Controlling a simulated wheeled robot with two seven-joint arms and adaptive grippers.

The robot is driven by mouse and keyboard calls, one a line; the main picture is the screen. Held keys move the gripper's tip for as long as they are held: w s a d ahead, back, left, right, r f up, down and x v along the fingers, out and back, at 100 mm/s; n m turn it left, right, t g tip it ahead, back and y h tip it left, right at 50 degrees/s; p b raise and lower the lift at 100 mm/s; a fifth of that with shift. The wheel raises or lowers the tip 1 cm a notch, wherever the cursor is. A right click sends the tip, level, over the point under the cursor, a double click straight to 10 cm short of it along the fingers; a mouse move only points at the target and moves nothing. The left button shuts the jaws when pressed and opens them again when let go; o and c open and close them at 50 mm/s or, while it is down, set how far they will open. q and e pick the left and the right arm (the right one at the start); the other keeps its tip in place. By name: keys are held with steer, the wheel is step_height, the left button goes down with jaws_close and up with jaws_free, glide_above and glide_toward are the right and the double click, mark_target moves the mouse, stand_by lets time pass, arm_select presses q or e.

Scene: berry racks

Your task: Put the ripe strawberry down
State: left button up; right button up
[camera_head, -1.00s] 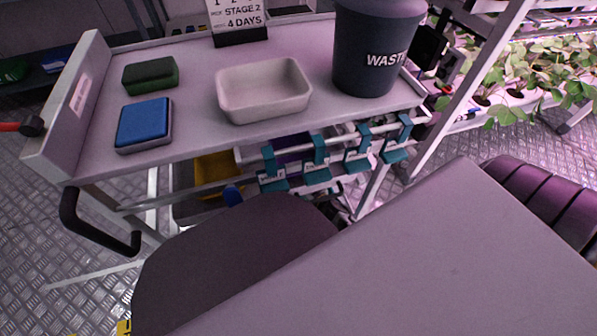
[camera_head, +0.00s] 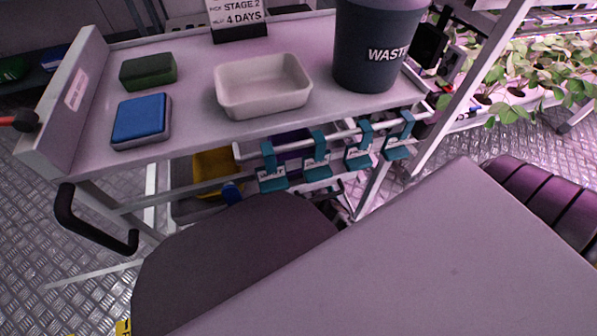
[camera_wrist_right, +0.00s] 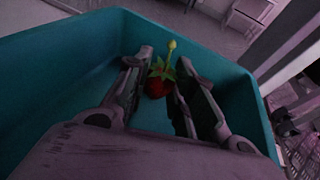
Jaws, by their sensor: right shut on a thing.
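In the right wrist view, a red ripe strawberry (camera_wrist_right: 157,87) with green leaves and a yellow-green stem shows between the fingers of my right gripper (camera_wrist_right: 164,62). My right gripper is shut on it. Gripper and berry are over or inside a teal bin (camera_wrist_right: 60,62), whose walls rise around them. Whether the berry touches the bin's floor, I cannot tell. My left gripper is not in view, and the head view shows neither gripper.
Plants (camera_head: 530,75) grow at the right.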

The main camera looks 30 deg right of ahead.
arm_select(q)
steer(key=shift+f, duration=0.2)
arm_select(e)
steer(key=o, duration=0.7)
steer(key=shift+f, duration=0.1)
steer(key=shift+c, duration=0.2)
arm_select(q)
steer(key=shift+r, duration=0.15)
arm_select(e)
steer(key=shift+r, duration=0.2)
steer(key=shift+r+p, duration=0.4)
steer(key=shift+p, duration=0.1)
steer(key=p+v, duration=0.2)
steer(key=v, duration=0.3)
steer(key=shift+s+r, duration=0.1)
steer(key=shift+s, duration=0.1)
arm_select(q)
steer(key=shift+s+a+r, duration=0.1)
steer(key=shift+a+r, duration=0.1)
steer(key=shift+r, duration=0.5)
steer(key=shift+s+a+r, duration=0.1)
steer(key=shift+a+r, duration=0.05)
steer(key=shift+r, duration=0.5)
arm_select(e)
steer(key=shift+v, duration=1.05)
